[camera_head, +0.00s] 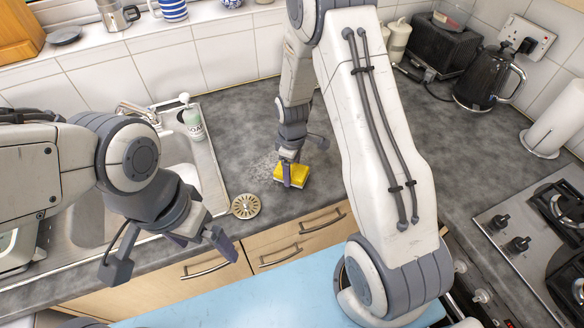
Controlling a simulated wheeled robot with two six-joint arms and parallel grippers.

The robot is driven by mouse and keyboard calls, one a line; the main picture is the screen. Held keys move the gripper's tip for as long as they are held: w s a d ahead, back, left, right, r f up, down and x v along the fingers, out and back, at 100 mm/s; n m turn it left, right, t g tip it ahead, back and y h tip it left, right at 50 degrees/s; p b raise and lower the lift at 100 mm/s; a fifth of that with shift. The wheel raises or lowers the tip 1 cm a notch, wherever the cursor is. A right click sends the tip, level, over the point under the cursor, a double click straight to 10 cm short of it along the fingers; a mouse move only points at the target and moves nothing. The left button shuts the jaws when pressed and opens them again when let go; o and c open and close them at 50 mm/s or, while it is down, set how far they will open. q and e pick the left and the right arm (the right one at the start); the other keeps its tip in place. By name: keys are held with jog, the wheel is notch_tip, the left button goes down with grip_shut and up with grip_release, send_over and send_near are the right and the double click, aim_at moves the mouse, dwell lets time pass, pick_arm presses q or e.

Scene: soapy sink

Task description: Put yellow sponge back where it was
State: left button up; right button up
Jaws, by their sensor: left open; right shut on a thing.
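A yellow sponge (299,175) is on the grey worktop, to the right of the sink, near the front edge. My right gripper (287,178) points down and is shut on the sponge; its fingers cover part of the sponge's left side. I cannot tell whether the sponge rests fully on the worktop or is slightly raised. My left gripper (170,258) is open and empty in front of the sink, over the front edge of the counter.
A black kettle (489,82), toaster (440,48) and hob (506,225) are at the right. Worktop between is mostly clear.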

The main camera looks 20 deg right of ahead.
aim_at(292, 169)
jog(key=shift+f, duration=0.2)
jog(key=o, duration=1.3)
jog(key=shift+c, duration=0.2)
jog(key=shift+r, duration=0.5)
notch_tip(292, 169, up, 12)
jog(key=b, duration=0.2)
jog(key=shift+f, duration=0.25)
